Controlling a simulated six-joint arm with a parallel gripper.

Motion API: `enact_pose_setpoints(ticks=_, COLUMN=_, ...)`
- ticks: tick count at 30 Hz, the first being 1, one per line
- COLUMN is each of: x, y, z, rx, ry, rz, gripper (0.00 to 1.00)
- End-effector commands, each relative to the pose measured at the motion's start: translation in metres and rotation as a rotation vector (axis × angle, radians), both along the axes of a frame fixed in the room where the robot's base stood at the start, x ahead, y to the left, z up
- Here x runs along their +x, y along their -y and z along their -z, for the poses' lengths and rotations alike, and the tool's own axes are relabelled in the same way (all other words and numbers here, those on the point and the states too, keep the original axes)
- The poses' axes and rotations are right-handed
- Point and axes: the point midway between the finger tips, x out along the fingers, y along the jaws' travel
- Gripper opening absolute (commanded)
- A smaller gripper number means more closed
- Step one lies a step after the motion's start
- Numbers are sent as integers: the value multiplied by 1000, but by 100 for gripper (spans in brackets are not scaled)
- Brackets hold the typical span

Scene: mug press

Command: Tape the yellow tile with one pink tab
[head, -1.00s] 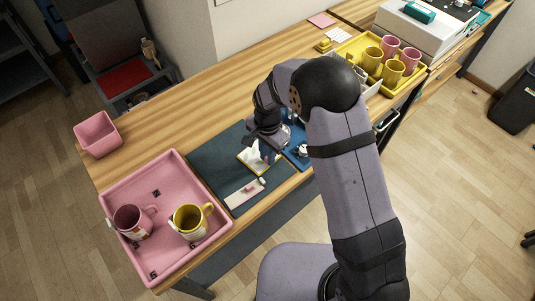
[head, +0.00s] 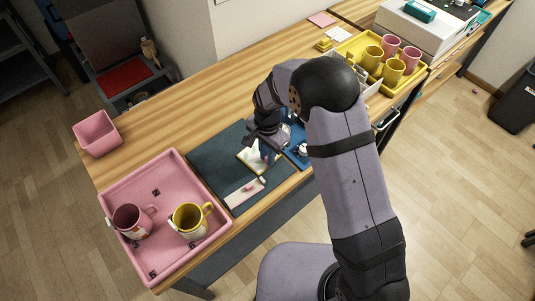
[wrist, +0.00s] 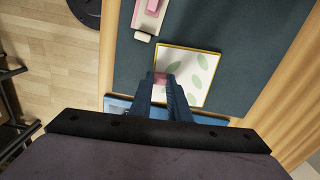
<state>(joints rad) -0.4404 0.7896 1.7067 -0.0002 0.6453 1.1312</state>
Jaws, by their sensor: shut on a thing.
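The yellow tile is a white square with green leaf shapes and a yellow rim. It lies flat on the dark mat, in the wrist view (wrist: 195,72) and in the head view (head: 248,160), partly hidden by my gripper. My gripper (wrist: 161,80) is shut on a small pink tab (wrist: 160,77), over the tile's near left corner in the wrist view. I cannot tell whether the tab touches the tile. In the head view my gripper (head: 267,154) is over the tile's right side. A white strip (head: 238,195) with pink on it lies beside the tile.
The dark mat (head: 215,165) has free room behind the tile. A pink tray (head: 175,170) with two mugs stands at left, near a pink bin (head: 98,134). A blue object (head: 298,156) is right of the tile. A yellow tray (head: 352,48) holds several mugs.

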Motion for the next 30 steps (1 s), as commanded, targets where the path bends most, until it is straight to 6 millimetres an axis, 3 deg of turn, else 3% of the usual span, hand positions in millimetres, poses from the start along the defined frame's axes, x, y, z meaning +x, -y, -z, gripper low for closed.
enact_pose_setpoints(ticks=30, x=-1, y=0, z=6, rx=-1, ry=-2, rz=0, gripper=3)
